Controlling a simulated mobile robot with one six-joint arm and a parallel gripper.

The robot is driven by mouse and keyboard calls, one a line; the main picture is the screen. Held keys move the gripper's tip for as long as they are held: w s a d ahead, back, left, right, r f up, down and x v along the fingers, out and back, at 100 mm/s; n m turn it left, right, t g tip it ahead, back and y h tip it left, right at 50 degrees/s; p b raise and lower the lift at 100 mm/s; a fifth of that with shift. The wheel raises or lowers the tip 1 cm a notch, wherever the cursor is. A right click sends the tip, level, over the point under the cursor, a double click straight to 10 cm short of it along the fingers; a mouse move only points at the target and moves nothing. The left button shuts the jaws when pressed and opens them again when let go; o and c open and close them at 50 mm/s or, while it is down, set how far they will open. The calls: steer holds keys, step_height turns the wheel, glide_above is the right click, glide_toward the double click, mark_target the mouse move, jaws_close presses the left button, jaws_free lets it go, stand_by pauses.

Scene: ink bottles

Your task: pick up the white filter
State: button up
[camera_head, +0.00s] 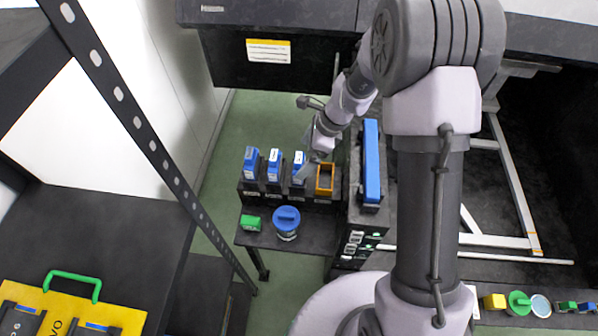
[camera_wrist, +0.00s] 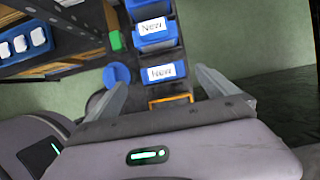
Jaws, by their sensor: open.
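A pale round disc (camera_head: 541,305), possibly the white filter, lies at the lower right of the head view, beside a green round item (camera_head: 518,303). It is far from my gripper and does not show in the wrist view. In the head view my gripper (camera_head: 314,160) is over the rack near the third blue bottle (camera_head: 298,166), partly hidden by my wrist.
The black rack (camera_head: 248,184) holds several blue bottles and an orange frame (camera_head: 325,180). A blue-lidded jar (camera_head: 286,222) and a green block (camera_head: 251,222) stand in front. A tall blue item (camera_head: 371,160) stands to the right. A perforated metal post (camera_head: 151,146) crosses the left side.

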steer(key=b+x, duration=0.1)
steer(key=x, duration=0.2)
steer(key=b+x, duration=0.2)
steer(key=x, duration=0.1)
steer(key=shift+w+d+f, duration=0.15)
steer(key=shift+w+d, duration=0.05)
steer(key=shift+w, duration=0.05)
steer(key=shift+r, duration=0.2)
steer(key=c, duration=1.5)
